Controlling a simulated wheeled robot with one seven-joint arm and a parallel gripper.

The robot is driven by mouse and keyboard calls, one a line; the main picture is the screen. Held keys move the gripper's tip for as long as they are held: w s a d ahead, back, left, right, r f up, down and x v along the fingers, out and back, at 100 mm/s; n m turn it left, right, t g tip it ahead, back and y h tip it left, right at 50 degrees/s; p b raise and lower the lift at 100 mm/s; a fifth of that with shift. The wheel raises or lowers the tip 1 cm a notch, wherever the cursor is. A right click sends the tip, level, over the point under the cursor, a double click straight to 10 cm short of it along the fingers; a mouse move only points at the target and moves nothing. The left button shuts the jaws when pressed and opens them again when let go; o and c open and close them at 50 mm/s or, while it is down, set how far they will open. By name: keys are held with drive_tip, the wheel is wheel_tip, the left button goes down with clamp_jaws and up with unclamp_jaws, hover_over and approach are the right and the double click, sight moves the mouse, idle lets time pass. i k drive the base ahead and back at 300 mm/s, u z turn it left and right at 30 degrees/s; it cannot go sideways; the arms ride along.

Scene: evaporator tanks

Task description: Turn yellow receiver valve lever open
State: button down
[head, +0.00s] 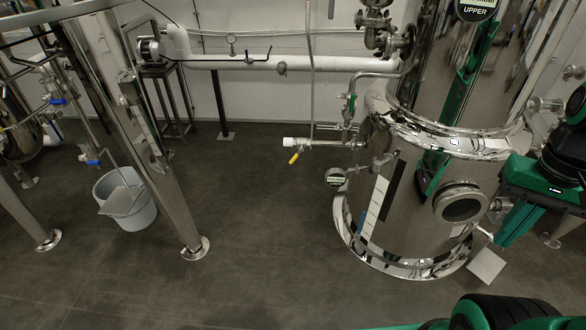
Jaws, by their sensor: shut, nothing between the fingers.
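The yellow valve lever (294,158) sits near the free left end of a thin horizontal pipe. It hangs down from the valve and slants slightly left, across the line of the pipe. A white fitting (296,142) caps the pipe end just above it. The pipe runs right to the shiny steel receiver tank (400,215). My green and black arm shows at the right edge, in front of the tank's right side, well apart from the lever. The fingers of my gripper do not show.
Small valves and a round gauge (336,177) stick out from the tank's left side. A steel leg (165,170) and a grey bucket (124,200) stand at left, near blue-handled valves (92,162). The dark floor (265,240) between leg and tank is clear.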

sight(302, 149)
drive_tip(key=i, duration=1)
